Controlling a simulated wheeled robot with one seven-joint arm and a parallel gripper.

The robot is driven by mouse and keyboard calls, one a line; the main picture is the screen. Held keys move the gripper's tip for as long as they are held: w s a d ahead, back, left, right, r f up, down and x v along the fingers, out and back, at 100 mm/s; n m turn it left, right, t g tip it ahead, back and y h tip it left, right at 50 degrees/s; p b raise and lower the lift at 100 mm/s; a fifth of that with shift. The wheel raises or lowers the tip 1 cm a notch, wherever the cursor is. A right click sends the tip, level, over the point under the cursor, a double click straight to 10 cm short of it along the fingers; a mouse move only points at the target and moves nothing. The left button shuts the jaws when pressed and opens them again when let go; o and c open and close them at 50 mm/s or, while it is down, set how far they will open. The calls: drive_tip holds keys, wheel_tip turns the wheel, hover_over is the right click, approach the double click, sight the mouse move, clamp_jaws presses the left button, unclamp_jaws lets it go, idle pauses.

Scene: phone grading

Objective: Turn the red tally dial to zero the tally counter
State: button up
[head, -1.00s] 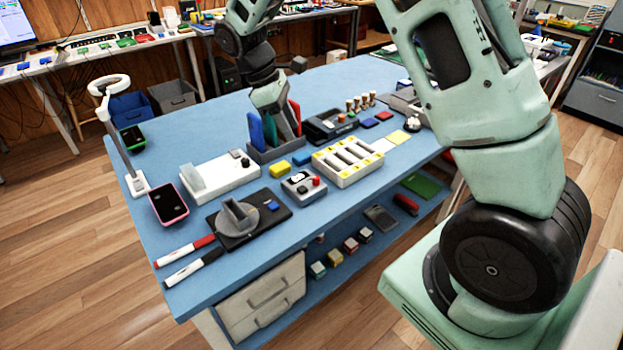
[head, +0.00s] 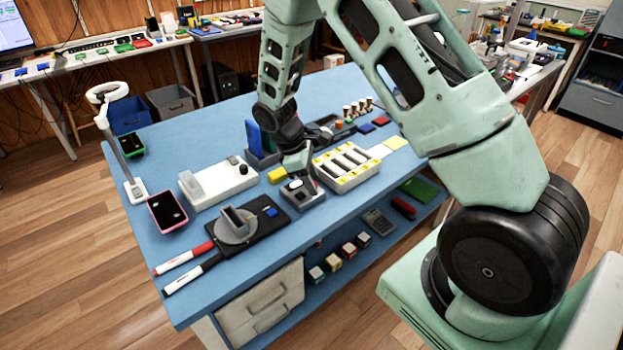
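The tally counter (head: 302,199) is a small grey box near the front edge of the blue table, with a light panel on its top.
A white tray with several grey slots (head: 346,180) stands close to the counter's right. A black plate with a grey round holder (head: 237,226) lies to its left.

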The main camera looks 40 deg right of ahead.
clamp_jaws()
drive_tip(key=shift+m, duration=0.3)
drive_tip(key=m+y+p, duration=0.1)
drive_tip(key=m, duration=0.1)
drive_tip(key=shift+w+d+r+m+g, duration=0.1)
drive_tip(key=shift+m+g, duration=0.2)
drive_tip(key=shift+m, duration=0.1)
drive_tip(key=m+y+p, duration=0.1)
drive_tip(key=m, duration=0.2)
drive_tip(key=shift+d+m+g, duration=0.1)
drive_tip(key=shift+m+g, duration=0.2)
drive_tip(key=m+y+p, duration=0.1)
drive_tip(key=m, duration=0.2)
drive_tip(key=shift+w+d+m+y, duration=0.1)
drive_tip(key=shift+m+y, duration=0.2)
drive_tip(key=shift+y, duration=0.1)
drive_tip(key=shift+m+y, duration=0.6)
drive_tip(key=shift+m, duration=1)
